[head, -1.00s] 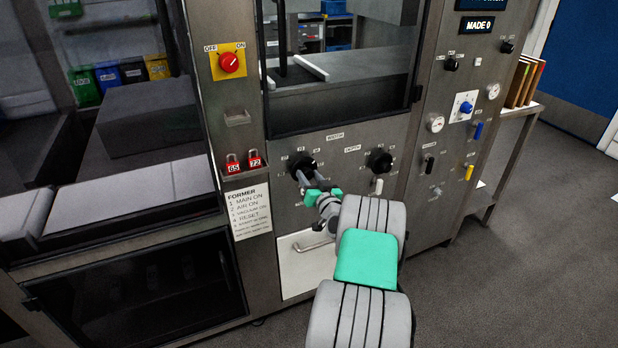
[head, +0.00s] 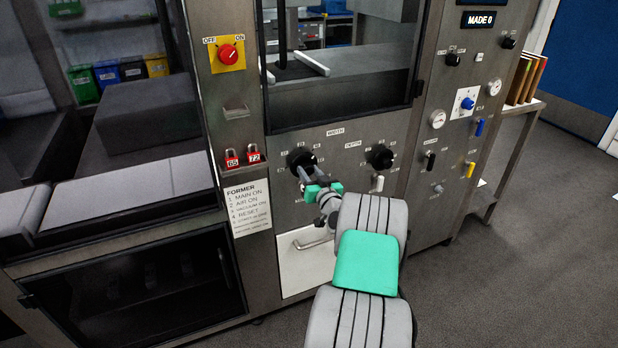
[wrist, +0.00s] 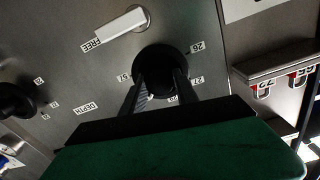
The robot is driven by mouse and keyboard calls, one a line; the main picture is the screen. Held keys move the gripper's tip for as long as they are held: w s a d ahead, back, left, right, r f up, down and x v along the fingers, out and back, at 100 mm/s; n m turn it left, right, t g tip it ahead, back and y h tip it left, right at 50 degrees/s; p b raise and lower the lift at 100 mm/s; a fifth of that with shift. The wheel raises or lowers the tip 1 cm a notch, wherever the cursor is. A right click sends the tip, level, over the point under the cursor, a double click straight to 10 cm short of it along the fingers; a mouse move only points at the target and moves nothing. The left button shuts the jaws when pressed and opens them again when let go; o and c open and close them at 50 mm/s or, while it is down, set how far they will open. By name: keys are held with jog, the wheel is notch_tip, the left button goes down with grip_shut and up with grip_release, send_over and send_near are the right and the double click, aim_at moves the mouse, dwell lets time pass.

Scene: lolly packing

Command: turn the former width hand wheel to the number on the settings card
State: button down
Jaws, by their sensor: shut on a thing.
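The black width hand wheel (head: 301,159) sits on the steel front panel under the WIDTH label (head: 335,132), with a ring of small number labels around it. In the wrist view the wheel (wrist: 160,66) fills the space between my fingers. My gripper (head: 309,178) is shut on it, one finger on each side. Some numbers near the wheel show in the wrist view, but its pointer is hidden or too dark to tell. A white FORMER card (head: 248,207) on the panel lists steps; its small lower lines are unreadable. I cannot make out a settings card.
The depth hand wheel (head: 380,157) is close to the right, with a white lever (head: 377,184) below it. Red locks 65 (head: 232,161) and 72 (head: 254,156) hang to the left. A red main switch (head: 228,54) is above. Floor at right is clear.

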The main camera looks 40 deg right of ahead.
jog(key=n+b, duration=0.1)
jog(key=b, duration=0.2)
jog(key=f+n+b, duration=0.1)
jog(key=n+b, duration=0.1)
jog(key=b, duration=0.2)
jog(key=shift+f, duration=0.1)
jog(key=n+b, duration=0.3)
jog(key=b, duration=0.3)
jog(key=shift+b, duration=0.35)
jog(key=n+b, duration=0.2)
jog(key=b, duration=0.4)
jog(key=shift+n, duration=0.4)
jog(key=shift+r+n+b, duration=0.45)
jog(key=shift+n+b, duration=0.15)
jog(key=shift+b, duration=0.45)
jog(key=shift+r, duration=0.1)
jog(key=c, duration=0.9)
grip_release()
jog(key=shift+s, duration=0.1)
